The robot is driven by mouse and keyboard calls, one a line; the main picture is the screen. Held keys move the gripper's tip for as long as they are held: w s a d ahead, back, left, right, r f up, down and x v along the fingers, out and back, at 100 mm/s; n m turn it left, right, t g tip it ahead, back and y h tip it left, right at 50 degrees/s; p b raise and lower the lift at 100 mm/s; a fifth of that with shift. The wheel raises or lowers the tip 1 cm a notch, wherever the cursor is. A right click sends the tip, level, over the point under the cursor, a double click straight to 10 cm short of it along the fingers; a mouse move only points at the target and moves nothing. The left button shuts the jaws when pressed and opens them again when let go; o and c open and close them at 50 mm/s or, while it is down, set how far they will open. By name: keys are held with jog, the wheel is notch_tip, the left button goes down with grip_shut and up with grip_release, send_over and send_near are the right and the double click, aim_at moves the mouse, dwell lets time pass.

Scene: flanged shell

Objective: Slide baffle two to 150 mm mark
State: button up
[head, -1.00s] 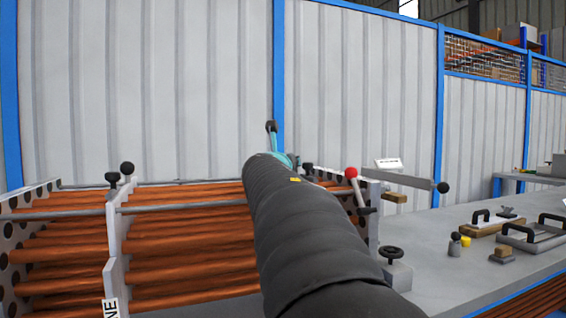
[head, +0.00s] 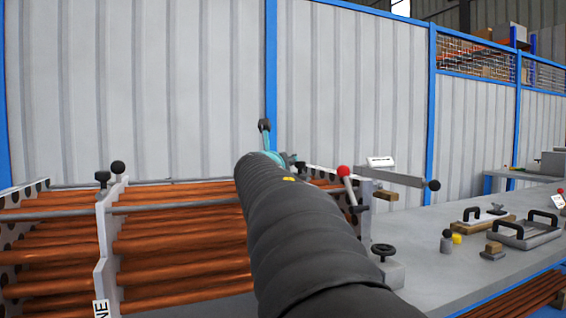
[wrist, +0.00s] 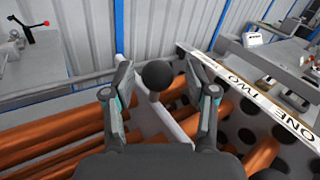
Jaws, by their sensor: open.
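My gripper (wrist: 158,91) is open, with one finger on each side of the knob and gaps visible. No label shows on this bar, so I cannot tell which baffle it is. A white strip lettered ONE and TWO (wrist: 262,92) tops a plate with dark holes at right. In the head view a baffle plate (head: 106,240) with a partly seen label ending in NE stands across the copper tubes (head: 180,247).
The grey bench (head: 440,275) holds a handled tray (head: 527,232) and small parts. A rail (head: 170,207) runs along the tubes. A ribbed wall closes the back.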

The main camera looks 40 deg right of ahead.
jog(key=v, duration=1.1)
jog(key=shift+r, duration=0.1)
